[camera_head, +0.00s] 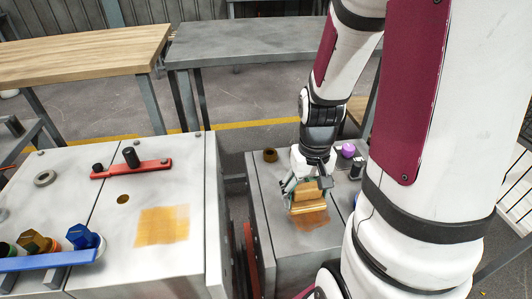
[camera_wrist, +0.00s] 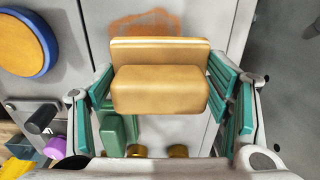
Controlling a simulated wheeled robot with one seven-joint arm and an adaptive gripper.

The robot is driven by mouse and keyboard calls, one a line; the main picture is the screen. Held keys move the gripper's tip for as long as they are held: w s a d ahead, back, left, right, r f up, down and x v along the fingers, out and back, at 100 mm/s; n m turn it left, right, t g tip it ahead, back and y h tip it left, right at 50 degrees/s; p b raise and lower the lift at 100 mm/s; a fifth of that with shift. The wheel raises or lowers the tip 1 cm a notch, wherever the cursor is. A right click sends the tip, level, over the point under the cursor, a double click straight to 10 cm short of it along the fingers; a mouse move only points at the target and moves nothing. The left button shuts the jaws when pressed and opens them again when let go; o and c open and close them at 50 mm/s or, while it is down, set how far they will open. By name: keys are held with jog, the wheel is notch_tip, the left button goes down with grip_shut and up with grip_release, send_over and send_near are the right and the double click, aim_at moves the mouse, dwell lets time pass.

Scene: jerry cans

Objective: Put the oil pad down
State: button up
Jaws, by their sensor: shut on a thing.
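The oil pad (camera_head: 307,204) is a tan-orange block with a thinner back plate. My gripper (camera_head: 305,190) is shut on it, above the top of the right grey cabinet. In the wrist view the oil pad (camera_wrist: 160,90) sits between the teal finger pads of my gripper (camera_wrist: 168,78). A brownish-orange patch (camera_head: 315,221) shows on the cabinet top beside the pad, and also beyond it in the wrist view (camera_wrist: 146,22). I cannot tell whether the pad touches the surface.
A blue and orange disc (camera_wrist: 22,45) shows in the wrist view. The left cabinet carries a red bar (camera_head: 132,169), an orange patch (camera_head: 162,226) and a blue rack (camera_head: 45,262). A gap separates the cabinets.

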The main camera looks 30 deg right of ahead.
jog(key=shift+r+p, duration=0.15)
jog(key=shift+p, duration=0.3)
jog(key=b, duration=0.2)
send_over(278, 181)
jog(key=shift+s+f, duration=0.1)
jog(key=shift+f, duration=0.75)
jog(key=shift+f+b, duration=0.95)
jog(key=shift+f, duration=0.8)
jog(key=shift+f, duration=0.2)
jog(key=o, duration=1)
jog(key=shift+r, duration=0.15)
